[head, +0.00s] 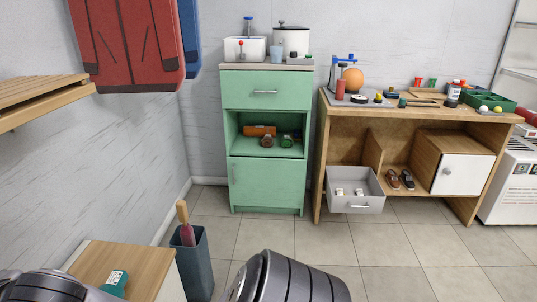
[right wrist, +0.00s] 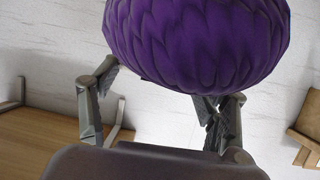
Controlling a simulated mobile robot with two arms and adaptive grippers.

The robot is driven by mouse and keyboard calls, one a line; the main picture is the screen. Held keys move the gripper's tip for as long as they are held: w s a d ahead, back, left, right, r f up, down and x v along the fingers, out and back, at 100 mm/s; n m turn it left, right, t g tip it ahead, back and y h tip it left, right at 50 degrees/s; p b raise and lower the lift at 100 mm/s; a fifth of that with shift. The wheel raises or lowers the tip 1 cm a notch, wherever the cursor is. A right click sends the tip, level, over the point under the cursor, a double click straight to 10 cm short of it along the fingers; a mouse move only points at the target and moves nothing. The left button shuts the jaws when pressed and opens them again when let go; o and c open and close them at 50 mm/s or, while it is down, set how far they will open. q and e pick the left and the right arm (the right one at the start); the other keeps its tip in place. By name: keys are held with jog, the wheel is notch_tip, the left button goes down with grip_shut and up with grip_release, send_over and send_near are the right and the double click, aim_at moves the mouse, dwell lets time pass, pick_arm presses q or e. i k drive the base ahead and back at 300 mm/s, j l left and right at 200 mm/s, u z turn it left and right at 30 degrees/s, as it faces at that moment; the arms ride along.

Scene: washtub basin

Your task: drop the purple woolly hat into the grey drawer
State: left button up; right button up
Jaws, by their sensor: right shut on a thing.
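The purple woolly hat (right wrist: 200,40) fills the top of the right wrist view, round and bulging with a ribbed surface. My right gripper (right wrist: 164,88) is shut on its lower part, with a finger on either side; the fingertips are partly hidden by the hat. The hat does not show in the head view. The grey drawer (head: 355,203) is pulled out at the lower left of the wooden desk, open at the top, with a few small pale items inside. My left gripper is not in view.
A green cabinet (head: 266,187) with an open shelf stands left of the wooden desk (head: 318,150). Shoes (head: 400,180) lie right of the drawer. A dark bin (head: 195,262) and a small wooden-topped cabinet (head: 130,262) stand at lower left. The tiled floor (head: 410,250) before the drawer is clear.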

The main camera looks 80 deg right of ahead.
aim_at(350, 194)
jog(key=k+l+z, duration=0.1)
jog(key=l, duration=0.65)
jog(key=k+l+z, duration=0.1)
jog(key=l, duration=0.7)
jog(key=k+l+z, duration=0.1)
jog(key=l, duration=0.65)
jog(key=k+l+z, duration=0.3)
jog(key=k+l, duration=1.05)
jog(key=l, duration=0.15)
